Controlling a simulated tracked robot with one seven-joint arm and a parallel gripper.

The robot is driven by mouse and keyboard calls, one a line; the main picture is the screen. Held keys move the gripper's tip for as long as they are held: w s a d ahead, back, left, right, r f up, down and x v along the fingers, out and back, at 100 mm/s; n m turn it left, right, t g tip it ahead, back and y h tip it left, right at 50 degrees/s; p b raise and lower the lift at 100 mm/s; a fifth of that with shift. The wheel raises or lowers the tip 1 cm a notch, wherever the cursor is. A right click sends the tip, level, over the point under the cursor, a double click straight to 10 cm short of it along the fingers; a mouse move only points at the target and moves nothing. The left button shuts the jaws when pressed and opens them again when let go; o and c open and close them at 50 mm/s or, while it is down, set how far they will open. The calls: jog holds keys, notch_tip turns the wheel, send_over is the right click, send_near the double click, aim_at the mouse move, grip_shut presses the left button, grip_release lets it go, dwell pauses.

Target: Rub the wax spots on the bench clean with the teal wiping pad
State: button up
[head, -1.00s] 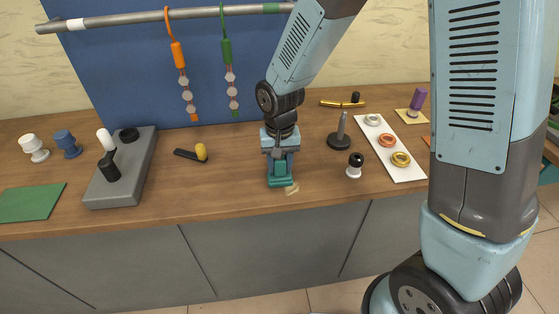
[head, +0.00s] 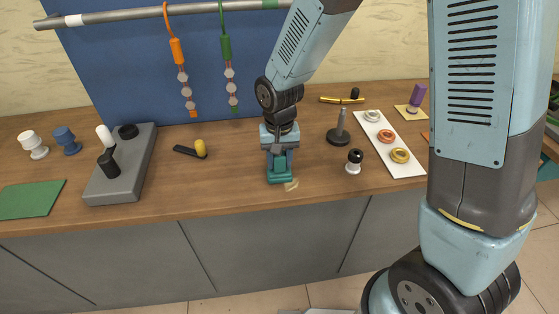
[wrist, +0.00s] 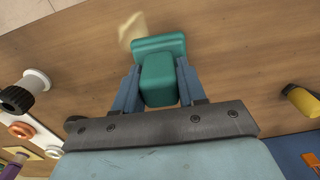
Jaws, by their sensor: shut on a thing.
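The teal wiping pad (head: 280,177) is on the wooden bench (head: 235,190) near its front edge, its flat base down. My gripper (head: 280,163) is shut on the pad's block-shaped handle from above. The wrist view shows the pad (wrist: 158,46) with its handle between my gripper's two fingers (wrist: 158,85). One pale yellowish wax spot (head: 292,185) shows at the pad's front right edge. In the wrist view the wax spot (wrist: 131,29) lies beside the pad's base, partly hidden by it. I see no other wax spot; the pad may hide some.
A black-and-white knob (head: 354,161) and a dark post on a round base (head: 339,132) stand to the right. A white strip with rings (head: 406,168) lies beyond. A yellow-ended black tool (head: 200,148) and a grey jig block (head: 135,182) are left. Bench between is clear.

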jog(key=shift+w, duration=0.35)
jog(key=shift+a+r, duration=0.1)
jog(key=shift+r, duration=0.05)
jog(key=shift+r, duration=0.6)
jog(key=shift+s+d+f, duration=0.1)
jog(key=shift+s+d, duration=0.1)
jog(key=shift+s, duration=0.6)
jog(key=shift+s+d, duration=0.15)
jog(key=shift+s, duration=0.65)
jog(key=shift+s+d+f, duration=0.1)
jog(key=shift+s+d, duration=0.1)
jog(key=shift+s, duration=0.6)
jog(key=shift+f, duration=0.55)
jog(key=shift+s, duration=0.15)
jog(key=shift+s+d+r, duration=0.1)
jog(key=shift+s, duration=0.15)
